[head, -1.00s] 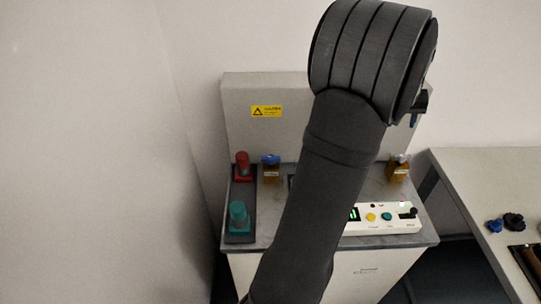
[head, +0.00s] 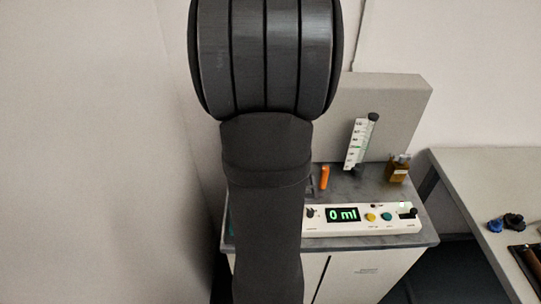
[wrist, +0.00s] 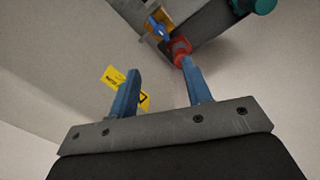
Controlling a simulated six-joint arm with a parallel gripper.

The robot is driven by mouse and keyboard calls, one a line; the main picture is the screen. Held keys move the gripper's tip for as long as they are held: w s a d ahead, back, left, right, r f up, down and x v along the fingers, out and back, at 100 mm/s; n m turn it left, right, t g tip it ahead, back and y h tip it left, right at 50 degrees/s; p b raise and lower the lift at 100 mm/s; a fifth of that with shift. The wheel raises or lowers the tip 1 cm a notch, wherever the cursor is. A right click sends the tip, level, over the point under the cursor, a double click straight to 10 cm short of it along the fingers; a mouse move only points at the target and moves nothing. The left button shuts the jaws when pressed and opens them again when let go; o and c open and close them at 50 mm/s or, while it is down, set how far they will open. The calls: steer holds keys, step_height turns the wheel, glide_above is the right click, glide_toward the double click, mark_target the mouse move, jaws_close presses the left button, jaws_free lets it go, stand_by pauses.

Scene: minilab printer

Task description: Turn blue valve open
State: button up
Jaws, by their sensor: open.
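The blue valve (wrist: 158,28) shows in the wrist view as a small blue part on an amber body (wrist: 170,20), beyond my fingertips near the top of the picture. In the head view my arm hides it. My gripper (wrist: 159,66) is open and empty, its two blue fingers spread apart. The right fingertip overlaps the lower edge of the red knob (wrist: 180,46) in the picture; I cannot tell whether they touch. The gripper is hidden behind my arm in the head view.
A teal knob (wrist: 262,5) lies at the top right of the wrist view. The white panel (head: 350,229) reads 0 ml. A graduated tube (head: 357,145), an orange stick (head: 324,177) and an amber bottle (head: 397,170) stand behind it. A table (head: 480,190) is at right.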

steer(key=f, duration=1.6)
steer(key=shift+w+d+f, duration=0.15)
steer(key=shift+w+f, duration=0.05)
steer(key=shift+f, duration=0.1)
steer(key=shift+c, duration=0.3)
jaws_close()
